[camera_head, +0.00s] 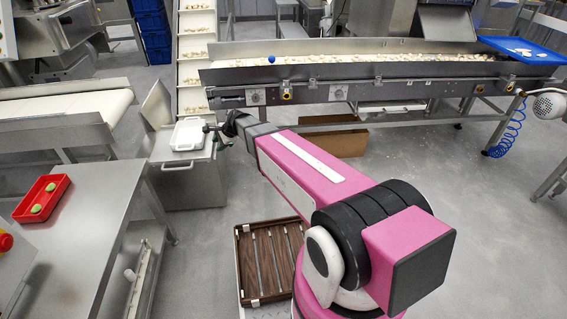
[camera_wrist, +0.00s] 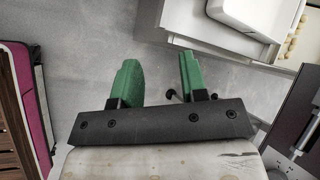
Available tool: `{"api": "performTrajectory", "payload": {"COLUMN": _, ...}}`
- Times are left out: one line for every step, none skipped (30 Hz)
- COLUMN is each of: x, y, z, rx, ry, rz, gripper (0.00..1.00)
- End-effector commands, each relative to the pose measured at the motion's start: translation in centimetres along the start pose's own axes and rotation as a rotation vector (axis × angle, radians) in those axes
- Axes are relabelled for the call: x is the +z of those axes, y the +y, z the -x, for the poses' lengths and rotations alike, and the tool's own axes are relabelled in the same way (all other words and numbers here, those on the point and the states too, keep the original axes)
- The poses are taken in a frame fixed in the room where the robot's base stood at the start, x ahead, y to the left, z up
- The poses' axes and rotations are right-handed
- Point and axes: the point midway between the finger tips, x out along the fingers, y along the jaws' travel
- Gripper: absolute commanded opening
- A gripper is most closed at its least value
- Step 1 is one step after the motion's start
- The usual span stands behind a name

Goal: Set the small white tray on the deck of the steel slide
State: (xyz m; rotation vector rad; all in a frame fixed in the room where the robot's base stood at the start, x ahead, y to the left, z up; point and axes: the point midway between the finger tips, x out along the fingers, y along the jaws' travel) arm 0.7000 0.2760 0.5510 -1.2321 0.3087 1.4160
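The small white tray (camera_head: 187,134) sits upright on the flat top of the steel slide (camera_head: 168,156), below the end of the cleated conveyor. In the wrist view the tray (camera_wrist: 246,14) shows only in part at the top right, on the pale deck (camera_wrist: 215,36). My gripper (camera_head: 212,130) is just right of the tray in the head view. In the wrist view my gripper (camera_wrist: 160,68) has its two green fingers spread with nothing between them, apart from the tray. The tray's far part is cut off in the wrist view.
A steel table (camera_head: 95,215) with a red tray (camera_head: 57,190) stands at left. The inclined cleated conveyor (camera_head: 197,60) rises behind the slide. A long conveyor (camera_head: 350,75) crosses the back. A cardboard box (camera_head: 335,138) and a brown slatted crate (camera_head: 268,262) are on the floor.

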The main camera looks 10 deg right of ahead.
Motion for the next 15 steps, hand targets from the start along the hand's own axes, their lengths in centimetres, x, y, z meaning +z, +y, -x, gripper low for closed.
{"api": "performTrajectory", "payload": {"x": -1.0, "y": 3.2, "z": 2.8, "rx": 0.038, "ry": 0.038, "rz": 0.100, "gripper": 0.40}}
{"api": "performTrajectory", "payload": {"x": -1.8, "y": 4.8, "z": 4.1, "rx": 0.068, "ry": 0.061, "rz": 0.169, "gripper": 0.40}}
{"api": "performTrajectory", "payload": {"x": -2.8, "y": 6.8, "z": 5.8, "rx": 0.112, "ry": 0.088, "rz": 0.265, "gripper": 0.40}}
{"api": "performTrajectory", "payload": {"x": -3.6, "y": 8.4, "z": 7.2, "rx": 0.146, "ry": 0.107, "rz": 0.337, "gripper": 0.40}}
{"api": "performTrajectory", "payload": {"x": -4.2, "y": 10.1, "z": 8.6, "rx": 0.186, "ry": 0.123, "rz": 0.409, "gripper": 0.40}}
{"api": "performTrajectory", "payload": {"x": -5.2, "y": 12.3, "z": 10.4, "rx": 0.240, "ry": 0.141, "rz": 0.504, "gripper": 0.40}}
{"api": "performTrajectory", "payload": {"x": -5.8, "y": 13.9, "z": 11.8, "rx": 0.283, "ry": 0.153, "rz": 0.573, "gripper": 0.40}}
{"api": "performTrajectory", "payload": {"x": -6.3, "y": 15.5, "z": 13.2, "rx": 0.327, "ry": 0.160, "rz": 0.639, "gripper": 0.40}}
{"api": "performTrajectory", "payload": {"x": -7.0, "y": 17.5, "z": 14.9, "rx": 0.384, "ry": 0.165, "rz": 0.721, "gripper": 0.40}}
{"api": "performTrajectory", "payload": {"x": -7.4, "y": 18.8, "z": 16.0, "rx": 0.425, "ry": 0.167, "rz": 0.778, "gripper": 0.40}}
{"api": "performTrajectory", "payload": {"x": -7.8, "y": 20.1, "z": 17.1, "rx": 0.465, "ry": 0.166, "rz": 0.828, "gripper": 0.40}}
{"api": "performTrajectory", "payload": {"x": -8.2, "y": 21.5, "z": 18.4, "rx": 0.512, "ry": 0.162, "rz": 0.889, "gripper": 0.40}}
{"api": "performTrajectory", "payload": {"x": -8.5, "y": 22.5, "z": 19.3, "rx": 0.545, "ry": 0.157, "rz": 0.928, "gripper": 0.40}}
{"api": "performTrajectory", "payload": {"x": -8.7, "y": 23.3, "z": 20.1, "rx": 0.574, "ry": 0.153, "rz": 0.962, "gripper": 0.40}}
{"api": "performTrajectory", "payload": {"x": -9.0, "y": 24.2, "z": 20.9, "rx": 0.607, "ry": 0.146, "rz": 1.001, "gripper": 0.40}}
